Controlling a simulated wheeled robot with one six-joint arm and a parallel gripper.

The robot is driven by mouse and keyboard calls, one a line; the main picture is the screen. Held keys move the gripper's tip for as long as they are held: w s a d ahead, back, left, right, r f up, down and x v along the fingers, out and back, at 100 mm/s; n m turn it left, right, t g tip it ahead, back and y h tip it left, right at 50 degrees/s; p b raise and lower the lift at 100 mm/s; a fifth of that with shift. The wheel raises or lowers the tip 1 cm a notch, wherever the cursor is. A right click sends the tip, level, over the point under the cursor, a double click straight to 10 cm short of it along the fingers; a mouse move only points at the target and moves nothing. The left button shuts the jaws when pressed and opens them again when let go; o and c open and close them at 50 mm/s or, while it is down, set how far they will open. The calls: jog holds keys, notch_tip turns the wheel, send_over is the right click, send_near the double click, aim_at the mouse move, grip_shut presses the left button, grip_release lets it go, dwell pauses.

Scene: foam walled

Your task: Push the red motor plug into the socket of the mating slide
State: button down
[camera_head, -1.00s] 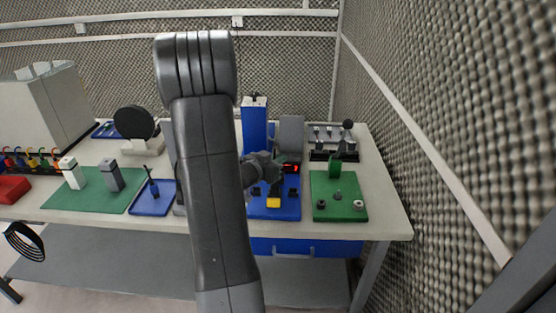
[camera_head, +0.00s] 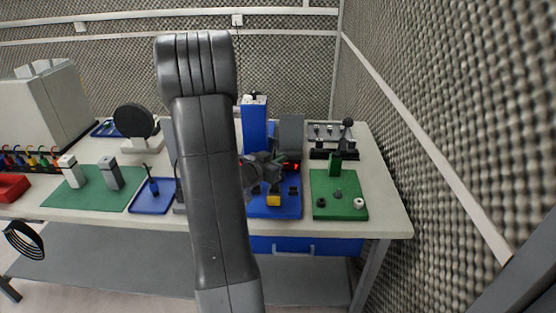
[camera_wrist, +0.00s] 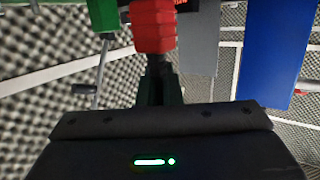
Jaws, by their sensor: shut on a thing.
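The red motor plug (camera_wrist: 153,25) is ribbed and sits between the dark fingers of my gripper (camera_wrist: 158,72), which is shut on it. In the head view my gripper (camera_head: 276,168) is over the blue board (camera_head: 285,209), in front of an upright grey panel (camera_head: 291,135).
A tall blue column (camera_head: 254,128) stands behind my gripper. The foam wall (camera_head: 450,120) bounds the right side.

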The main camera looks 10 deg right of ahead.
jog(key=shift+f+b, duration=0.7)
jog(key=shift+f, duration=0.35)
jog(key=c, duration=1.5)
grip_release()
jog(key=shift+a, duration=0.1)
jog(key=v, duration=1.3)
jog(key=shift+s+a+r+b, duration=0.2)
jog(key=shift+s+b, duration=0.1)
jog(key=shift+b, duration=0.1)
jog(key=shift+w+d, duration=0.1)
jog(key=shift+d, duration=0.05)
